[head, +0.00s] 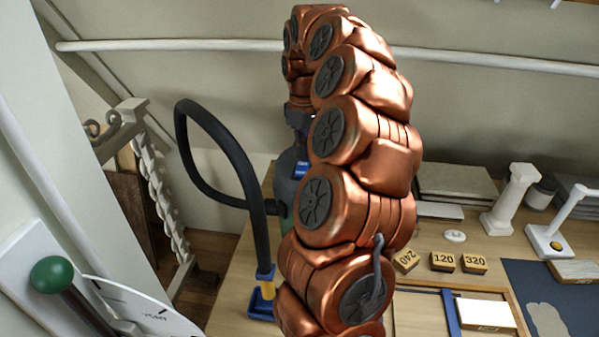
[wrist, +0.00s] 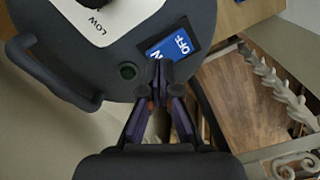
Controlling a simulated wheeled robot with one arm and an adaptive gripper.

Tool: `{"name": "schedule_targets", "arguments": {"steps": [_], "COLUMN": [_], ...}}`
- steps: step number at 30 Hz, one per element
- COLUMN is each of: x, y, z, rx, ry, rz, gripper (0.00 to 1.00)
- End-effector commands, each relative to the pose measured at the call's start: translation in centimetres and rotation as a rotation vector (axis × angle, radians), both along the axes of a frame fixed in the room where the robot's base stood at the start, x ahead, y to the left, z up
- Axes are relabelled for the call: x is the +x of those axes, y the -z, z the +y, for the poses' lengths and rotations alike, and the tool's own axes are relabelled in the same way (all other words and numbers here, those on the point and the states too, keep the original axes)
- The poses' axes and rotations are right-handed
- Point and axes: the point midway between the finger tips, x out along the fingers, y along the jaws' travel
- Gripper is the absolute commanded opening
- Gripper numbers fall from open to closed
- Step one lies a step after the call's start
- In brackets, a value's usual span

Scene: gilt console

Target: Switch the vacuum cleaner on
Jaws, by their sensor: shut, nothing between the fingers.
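The vacuum cleaner (head: 286,178) is a dark grey drum on the bench, mostly hidden behind my arm in the head view. In the wrist view its dark top (wrist: 200,30) fills the upper part. A blue rocker switch (wrist: 181,43) with white lettering, "OFF" readable, sits in a black recess there. A dark green round lamp or button (wrist: 127,71) lies left of it. My gripper (wrist: 160,68) is shut and empty, its fingertips over the switch's lower left edge and covering part of the second label. I cannot tell whether they touch it.
A black hose (head: 235,150) loops left of the cleaner to a blue nozzle (head: 262,292). A handle (wrist: 50,75) and a white "LOW" panel (wrist: 105,20) are on the top. Marked blocks (head: 443,261) lie right. A green-knobbed lever (head: 52,275) stands front left.

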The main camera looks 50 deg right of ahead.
Motion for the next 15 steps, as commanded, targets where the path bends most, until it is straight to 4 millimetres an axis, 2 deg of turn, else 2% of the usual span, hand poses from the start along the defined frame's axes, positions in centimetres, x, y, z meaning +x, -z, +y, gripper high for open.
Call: {"name": "schedule_targets", "arguments": {"steps": [15], "x": [-0.01], "y": [0.68], "z": [0.0], "rx": [0.0], "ry": [0.0], "rz": [0.0], "gripper": [0.0]}}
